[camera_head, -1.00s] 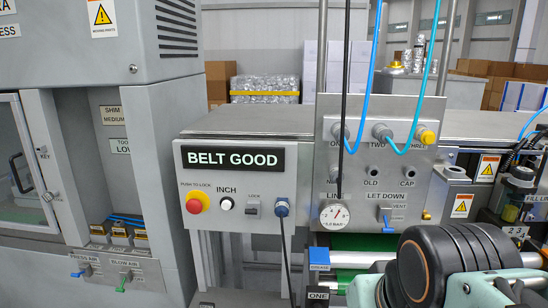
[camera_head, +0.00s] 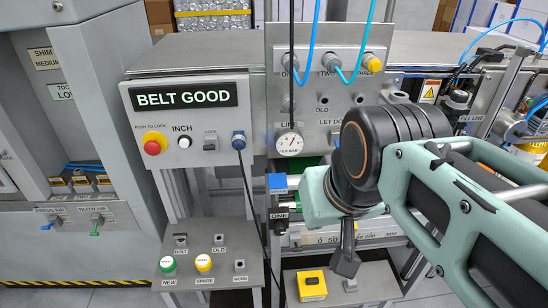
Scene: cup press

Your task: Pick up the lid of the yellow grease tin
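I cannot clearly make out a yellow grease tin or its lid. A yellow block with a dark label (camera_head: 312,285) sits on the low grey shelf at the bottom, but I cannot tell what it is. Another yellow item (camera_head: 532,147) shows at the right edge, partly cut off. My arm reaches in from the right, and its black joint covers part of the machine. A dark grey piece at its end, which looks like my gripper (camera_head: 346,262), hangs above and right of the yellow block. Its fingers are not clear, and nothing is visibly held.
The grey panel reading BELT GOOD (camera_head: 186,99) stands left of centre, with a red button (camera_head: 152,147). Blue hoses and a black cable hang in front. Floor shows at lower right.

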